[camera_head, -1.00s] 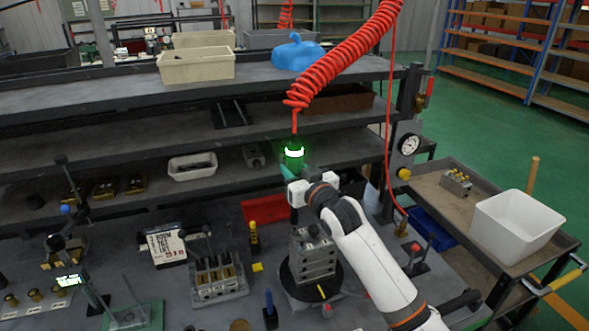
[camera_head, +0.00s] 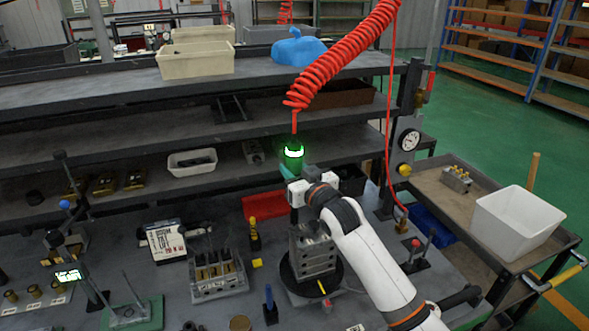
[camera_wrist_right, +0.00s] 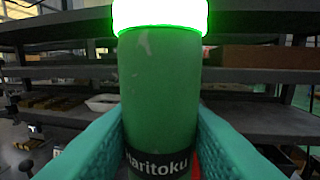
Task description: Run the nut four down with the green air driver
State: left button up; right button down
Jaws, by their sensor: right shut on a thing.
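The green air driver (camera_head: 293,158) stands upright with a glowing green ring near its top. It hangs below a red coiled hose (camera_head: 345,52). My right gripper (camera_head: 296,190) is shut on it; in the right wrist view the two teal fingers flank the green driver body (camera_wrist_right: 160,95). The grey valve block (camera_head: 313,254) sits on a round black turntable (camera_head: 336,279) just below the gripper. The driver's lower end is hidden or too small to tell, so contact with a nut cannot be told. Nut four cannot be singled out. My left gripper is out of view.
A block rack (camera_head: 218,284), a blue-handled tool (camera_head: 270,305) and a red bin (camera_head: 264,206) stand around the turntable. Shelves (camera_head: 130,147) rise behind. A pressure gauge (camera_head: 409,140) is on a post at right. A side cart holds a white bin (camera_head: 515,222).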

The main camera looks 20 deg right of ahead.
aim_at(298, 151)
jog(key=shift+f+b, duration=0.3)
jog(key=shift+f, duration=0.35)
jog(key=shift+r+p, duration=0.1)
jog(key=shift+p, duration=0.2)
dwell(0.6)
jog(key=shift+s+f, duration=0.1)
jog(key=shift+f, duration=0.7)
dwell(3.2)
jog(key=shift+p, duration=0.3)
jog(key=shift+r+p, duration=0.55)
jog(key=shift+r, duration=0.05)
jog(key=shift+r+p, duration=0.4)
jog(key=shift+r, duration=0.15)
notch_tip(298, 151, up, 7)
jog(key=p, duration=0.6)
jog(key=shift+f, duration=0.2)
